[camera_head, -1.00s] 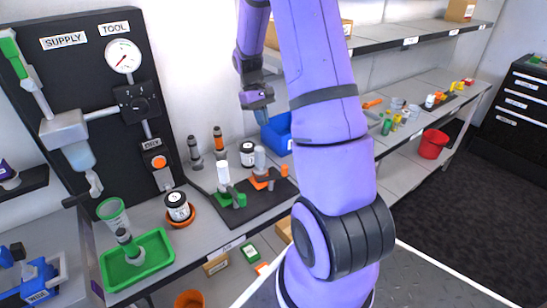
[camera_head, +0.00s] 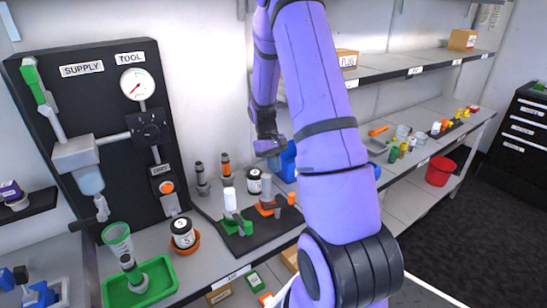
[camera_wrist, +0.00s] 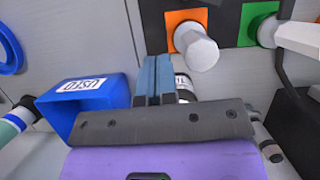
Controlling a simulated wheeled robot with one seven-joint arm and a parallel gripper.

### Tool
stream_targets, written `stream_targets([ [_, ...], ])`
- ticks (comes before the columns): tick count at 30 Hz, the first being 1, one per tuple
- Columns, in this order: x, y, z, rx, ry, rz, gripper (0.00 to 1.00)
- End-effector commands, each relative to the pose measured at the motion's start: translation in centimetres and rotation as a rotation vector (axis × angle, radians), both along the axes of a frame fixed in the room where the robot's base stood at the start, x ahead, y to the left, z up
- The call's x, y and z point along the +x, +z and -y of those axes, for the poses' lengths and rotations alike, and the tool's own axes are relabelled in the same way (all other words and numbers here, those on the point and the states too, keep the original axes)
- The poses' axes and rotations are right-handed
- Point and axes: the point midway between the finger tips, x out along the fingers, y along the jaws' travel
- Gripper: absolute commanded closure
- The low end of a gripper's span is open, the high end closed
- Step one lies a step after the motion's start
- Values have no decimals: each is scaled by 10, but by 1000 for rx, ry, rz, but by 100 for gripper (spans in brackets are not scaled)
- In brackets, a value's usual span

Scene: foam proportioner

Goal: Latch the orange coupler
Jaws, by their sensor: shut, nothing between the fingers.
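The orange coupler (camera_head: 266,209) stands on the dark mat, with a grey cylinder upright in it and an orange piece at its right. In the wrist view an orange base (camera_wrist: 179,18) with a pale cylinder shows at the top, beyond the fingers. The green coupler (camera_head: 233,227) with a white cylinder stands to its left; it also shows at the wrist view's top right (camera_wrist: 257,14). My gripper (camera_head: 270,147) is above and behind the couplers, apart from them. In the wrist view its fingers (camera_wrist: 153,80) are together and empty. The coupler's latch state cannot be told.
A white jar (camera_head: 254,182) stands behind the mat; part of it shows behind my fingers. A blue bin marked USED (camera_wrist: 88,98) is close beside the fingers. A green tray (camera_head: 155,290) is at the front left.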

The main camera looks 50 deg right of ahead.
Motion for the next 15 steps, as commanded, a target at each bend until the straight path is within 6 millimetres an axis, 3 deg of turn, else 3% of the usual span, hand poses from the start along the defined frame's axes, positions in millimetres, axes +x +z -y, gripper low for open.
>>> stream_targets([
  [7,-17,-43,-4,1,0,-3,100],
  [15,-49,-42,-10,0,-1,0,100],
])
